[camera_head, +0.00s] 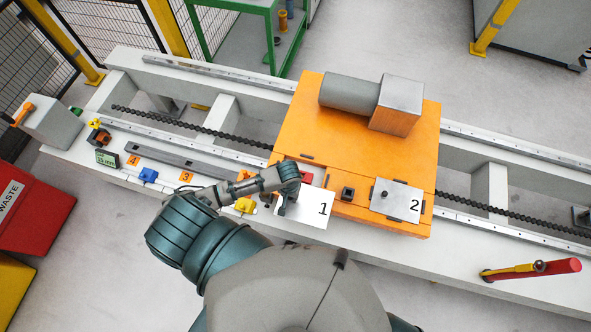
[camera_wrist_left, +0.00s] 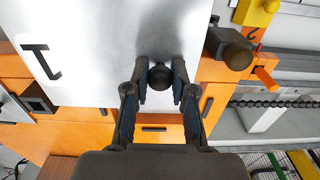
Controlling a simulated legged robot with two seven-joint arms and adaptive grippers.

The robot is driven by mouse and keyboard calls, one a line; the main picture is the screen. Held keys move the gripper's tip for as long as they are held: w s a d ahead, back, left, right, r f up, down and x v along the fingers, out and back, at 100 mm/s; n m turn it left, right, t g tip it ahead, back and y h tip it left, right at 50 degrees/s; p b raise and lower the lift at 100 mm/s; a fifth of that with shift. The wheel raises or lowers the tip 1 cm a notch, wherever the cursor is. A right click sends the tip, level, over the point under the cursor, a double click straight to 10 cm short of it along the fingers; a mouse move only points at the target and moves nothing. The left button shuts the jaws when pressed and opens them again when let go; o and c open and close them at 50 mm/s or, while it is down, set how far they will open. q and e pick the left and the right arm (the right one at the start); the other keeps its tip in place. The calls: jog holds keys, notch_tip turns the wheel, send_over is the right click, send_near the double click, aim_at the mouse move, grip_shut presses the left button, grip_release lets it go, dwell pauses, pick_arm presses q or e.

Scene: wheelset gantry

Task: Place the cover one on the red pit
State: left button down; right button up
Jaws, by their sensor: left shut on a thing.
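Cover one (camera_head: 318,211) is a flat pale metal plate marked "1". In the head view it overlaps the left front corner of the orange block (camera_head: 300,130). My left gripper (camera_head: 287,205) is shut on its dark round knob (camera_wrist_left: 159,76), with one finger on each side. The plate (camera_wrist_left: 100,45) fills the upper left of the left wrist view. A bit of red (camera_head: 306,178), likely the red pit, shows just behind the plate and beside my gripper; the rest is hidden. I cannot tell the plate's height above the block. My right gripper is not in view.
Cover two (camera_head: 408,203) lies on the block's right front, with a dark square socket (camera_head: 347,194) left of it. A grey cylinder (camera_head: 349,93) and metal box (camera_head: 401,95) stand farther back. Yellow (camera_head: 245,205) and blue (camera_head: 149,175) parts sit along the left rail.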

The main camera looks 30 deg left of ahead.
pick_arm(q)
jog(key=w+a, duration=0.2)
jog(key=w, duration=0.2)
jog(key=w+a+f+b, duration=0.1)
jog(key=w+a, duration=0.2)
jog(key=w, duration=0.1)
jog(key=w+a, duration=0.3)
jog(key=shift+w+a+f, duration=0.2)
jog(key=shift+w+f, duration=0.15)
jog(key=shift+w, duration=0.05)
notch_tip(320, 180, down, 3)
jog(key=shift+f+b, duration=0.15)
jog(key=shift+b, duration=0.3)
jog(key=c, duration=1)
grip_release()
jog(key=shift+o, duration=0.2)
notch_tip(320, 180, up, 12)
jog(key=p, duration=0.2)
